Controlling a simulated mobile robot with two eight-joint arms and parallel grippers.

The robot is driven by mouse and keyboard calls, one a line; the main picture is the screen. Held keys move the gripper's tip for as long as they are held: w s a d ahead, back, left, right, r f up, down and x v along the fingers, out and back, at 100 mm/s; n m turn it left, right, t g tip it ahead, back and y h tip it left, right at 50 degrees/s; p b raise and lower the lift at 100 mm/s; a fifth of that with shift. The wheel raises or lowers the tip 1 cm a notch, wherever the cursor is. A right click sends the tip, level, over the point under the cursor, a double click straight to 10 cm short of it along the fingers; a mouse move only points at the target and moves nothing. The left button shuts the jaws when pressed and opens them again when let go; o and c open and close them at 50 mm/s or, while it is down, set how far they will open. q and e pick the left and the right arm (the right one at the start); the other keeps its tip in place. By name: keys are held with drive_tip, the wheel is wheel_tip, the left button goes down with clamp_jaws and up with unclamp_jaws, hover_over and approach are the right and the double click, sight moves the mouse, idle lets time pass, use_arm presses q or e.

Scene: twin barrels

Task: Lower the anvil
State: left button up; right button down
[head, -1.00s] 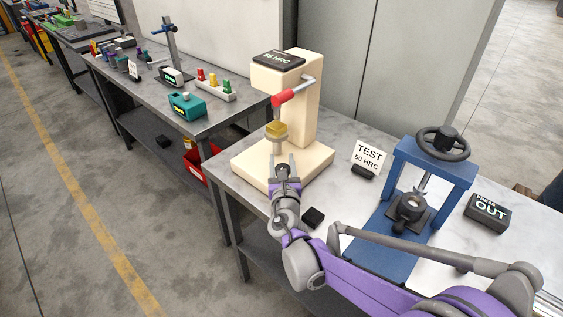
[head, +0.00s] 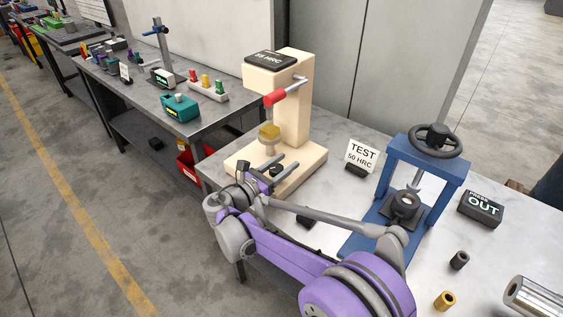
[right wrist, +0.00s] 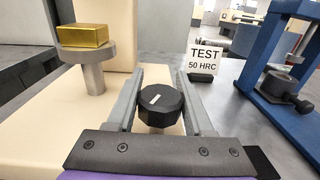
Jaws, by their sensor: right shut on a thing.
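The cream hardness tester (head: 292,120) stands on the near bench. Its anvil (head: 267,150) is a round metal post with a wider flat top, and a gold block (head: 269,132) rests on it. The anvil also shows at the left of the right wrist view (right wrist: 93,75). A black faceted knob with a white mark (right wrist: 157,102) sits on the tester's base, to the right of the anvil. My right gripper (head: 290,161) is shut on this knob, one finger on each side, as the right wrist view (right wrist: 160,68) shows. My left gripper is out of view.
A red-handled lever (head: 276,97) sticks out of the tester. A "TEST 50 HRC" card (head: 361,156) stands to its right, then a blue press (head: 428,175) and a black "OUT" box (head: 481,208). Small bushings (head: 445,300) lie at the bench front.

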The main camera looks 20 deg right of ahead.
drive_tip(key=shift+s+d+m+g+h+p, duration=0.15)
drive_tip(key=shift+m+g+h, duration=0.3)
drive_tip(key=shift+m+g, duration=0.4)
drive_tip(key=shift+s+m+g+h+p, duration=0.15)
drive_tip(key=shift+m+g+h, duration=0.35)
drive_tip(key=shift+g, duration=0.65)
drive_tip(key=shift+s+d+m+g+h+p, duration=0.1)
drive_tip(key=shift+s+m+g+h, duration=0.2)
drive_tip(key=shift+m+g, duration=0.6)
drive_tip(key=shift+g, duration=0.3)
drive_tip(key=shift+c, duration=1.4)
unclamp_jaws()
drive_tip(key=shift+a, duration=0.1)
drive_tip(key=a, duration=0.3)
drive_tip(key=s+a, duration=0.1)
drive_tip(key=a, duration=0.3)
drive_tip(key=s+a, duration=0.1)
drive_tip(key=a, duration=0.2)
drive_tip(key=shift+a, duration=0.2)
